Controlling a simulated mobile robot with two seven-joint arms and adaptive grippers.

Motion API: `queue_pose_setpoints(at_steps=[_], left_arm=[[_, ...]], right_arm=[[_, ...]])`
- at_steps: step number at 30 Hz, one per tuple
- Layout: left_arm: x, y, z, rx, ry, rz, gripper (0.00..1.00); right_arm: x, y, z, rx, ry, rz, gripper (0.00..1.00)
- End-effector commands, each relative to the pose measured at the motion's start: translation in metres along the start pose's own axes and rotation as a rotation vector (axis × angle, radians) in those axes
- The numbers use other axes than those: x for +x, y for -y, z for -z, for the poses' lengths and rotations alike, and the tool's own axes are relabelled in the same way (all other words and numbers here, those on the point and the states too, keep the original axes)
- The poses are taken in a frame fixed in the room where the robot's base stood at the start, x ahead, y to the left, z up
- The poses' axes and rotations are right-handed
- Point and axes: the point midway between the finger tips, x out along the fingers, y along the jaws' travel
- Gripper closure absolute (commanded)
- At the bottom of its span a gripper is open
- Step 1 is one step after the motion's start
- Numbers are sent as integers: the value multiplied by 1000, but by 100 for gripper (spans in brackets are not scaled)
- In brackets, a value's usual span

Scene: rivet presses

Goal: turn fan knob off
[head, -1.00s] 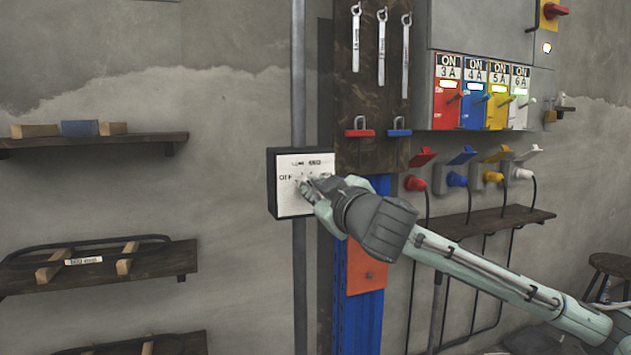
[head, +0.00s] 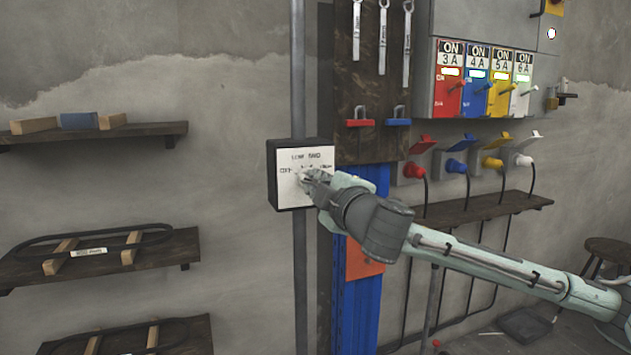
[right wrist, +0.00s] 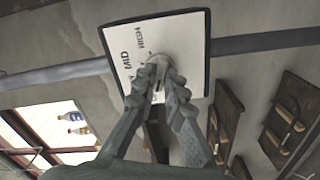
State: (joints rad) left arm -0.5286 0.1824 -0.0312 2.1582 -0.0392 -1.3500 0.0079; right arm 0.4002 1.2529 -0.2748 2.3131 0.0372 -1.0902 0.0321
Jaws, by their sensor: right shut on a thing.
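The fan switch box (head: 287,160) is a white plate in a dark frame on the wall conduit, with OFF, LOW, MID and HIGH lettering. My right gripper (head: 308,180) is at the front of the plate, its fingertips at the knob, which it mostly hides in the head view. In the right wrist view the fingers (right wrist: 161,82) are shut on the round pale knob (right wrist: 158,65), with MID and HIGH showing on the plate (right wrist: 184,40). Which mark the knob points to cannot be told. My left gripper is not in view.
Further right is a grey panel with coloured ON switches (head: 475,85) and plugs below. Wooden shelves (head: 95,135) are at the left.

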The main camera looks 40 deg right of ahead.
Motion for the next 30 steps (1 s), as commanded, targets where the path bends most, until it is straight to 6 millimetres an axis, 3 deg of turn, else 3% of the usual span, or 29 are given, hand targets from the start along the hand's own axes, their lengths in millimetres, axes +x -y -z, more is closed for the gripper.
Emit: queue_pose_setpoints(at_steps=[11,12,16,25,30], left_arm=[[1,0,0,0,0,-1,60],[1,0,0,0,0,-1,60],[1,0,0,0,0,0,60],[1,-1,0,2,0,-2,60],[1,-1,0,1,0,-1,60]], right_arm=[[0,2,0,-6,0,3,100],[0,2,0,-6,0,3,85],[0,1,0,-5,0,2,69],[0,-1,0,-3,0,0,69],[0,-19,7,-1,-1,-6,69]])
